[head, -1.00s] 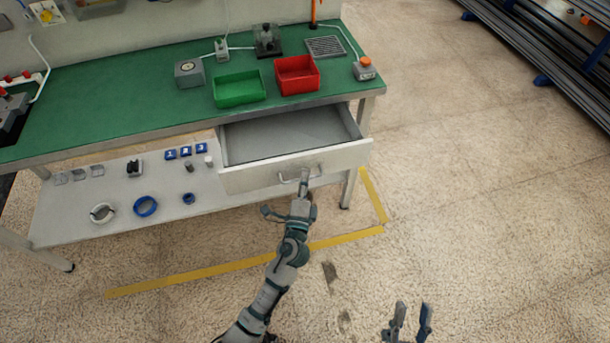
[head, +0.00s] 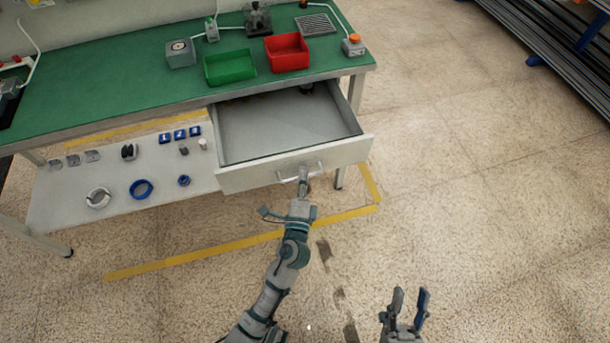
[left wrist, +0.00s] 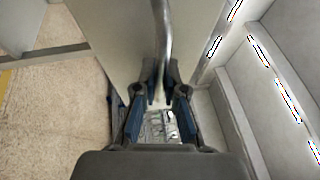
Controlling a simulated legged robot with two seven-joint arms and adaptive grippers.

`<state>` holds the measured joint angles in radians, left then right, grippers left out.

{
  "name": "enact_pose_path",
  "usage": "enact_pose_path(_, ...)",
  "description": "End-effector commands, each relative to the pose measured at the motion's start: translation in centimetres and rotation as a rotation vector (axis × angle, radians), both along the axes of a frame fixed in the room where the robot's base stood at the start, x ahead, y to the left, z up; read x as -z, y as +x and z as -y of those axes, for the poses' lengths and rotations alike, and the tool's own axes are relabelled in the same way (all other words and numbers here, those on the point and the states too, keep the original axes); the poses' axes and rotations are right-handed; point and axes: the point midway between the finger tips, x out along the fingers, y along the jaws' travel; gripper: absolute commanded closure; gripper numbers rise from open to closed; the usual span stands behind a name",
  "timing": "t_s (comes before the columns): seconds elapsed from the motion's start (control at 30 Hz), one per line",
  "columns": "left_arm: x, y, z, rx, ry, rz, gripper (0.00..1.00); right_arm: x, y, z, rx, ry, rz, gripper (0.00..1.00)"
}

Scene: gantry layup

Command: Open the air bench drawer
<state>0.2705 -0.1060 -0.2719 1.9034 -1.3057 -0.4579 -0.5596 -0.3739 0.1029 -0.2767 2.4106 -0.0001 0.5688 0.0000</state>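The air bench drawer (head: 285,130) is pulled well out from under the green bench top, and its grey inside shows. Some small dark items sit at its back edge. Its front panel (head: 245,178) carries a bar handle (head: 316,166). My left gripper (head: 303,175) is at the handle. In the left wrist view the handle bar (left wrist: 162,45) runs down between the fingers of my left gripper (left wrist: 158,80), which look closed around it. My right gripper (head: 408,298) is at the lower right, fingers apart and empty, away from the bench.
The green bench top (head: 110,85) holds a green bin (head: 230,68), a red bin (head: 287,50) and small devices. A lower shelf (head: 75,205) holds rings and small blue blocks. Racked long bars (head: 545,35) stand at upper right. The floor right of the bench is clear.

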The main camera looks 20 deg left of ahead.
Motion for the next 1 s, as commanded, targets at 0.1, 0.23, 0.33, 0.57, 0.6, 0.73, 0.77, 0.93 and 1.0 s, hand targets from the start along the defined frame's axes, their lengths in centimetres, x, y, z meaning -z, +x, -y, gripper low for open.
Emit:
enact_pose_path(0.1, 0.5, 0.0, -0.3, -0.007, 0.001, -0.011, 0.65, 0.2, 0.0, 0.0, 0.000, 0.000, -0.007, 0.60)
enact_pose_path(0.23, 0.3, 0.0, -0.1, -0.005, 0.002, -0.006, 0.65, 0.4, -0.1, 0.0, 0.000, -0.001, -0.014, 0.60)
enact_pose_path(0.33, 0.2, 0.0, 0.1, -0.003, 0.004, -0.005, 0.65, 0.5, -0.1, 0.0, 0.001, -0.002, -0.018, 0.60)
enact_pose_path(0.57, 0.6, -1.8, 0.4, -0.002, 0.003, -0.006, 0.65, 0.3, -0.2, 0.0, 0.002, -0.002, -0.010, 0.60)
enact_pose_path(0.6, 0.7, -2.6, 0.5, -0.002, 0.002, -0.007, 0.65, 0.2, -0.2, 0.0, 0.001, -0.001, -0.009, 0.60)
enact_pose_path(0.73, 1.3, -5.5, 1.0, -0.002, 0.001, -0.008, 0.65, 0.2, -0.2, 0.0, 0.001, -0.001, -0.008, 0.60)
enact_pose_path(0.77, 1.4, -6.1, 1.1, -0.003, 0.003, -0.009, 0.65, 0.2, -0.2, 0.0, 0.001, -0.001, -0.008, 0.60)
enact_pose_path(0.93, 2.1, -9.4, 1.7, -0.003, 0.002, -0.009, 0.65, 0.2, -0.2, 0.0, 0.001, -0.001, -0.008, 0.60)
enact_pose_path(1.0, 2.3, -10.3, 1.8, -0.004, 0.003, -0.009, 0.65, 0.2, -0.2, 0.0, 0.001, -0.001, -0.008, 0.60)
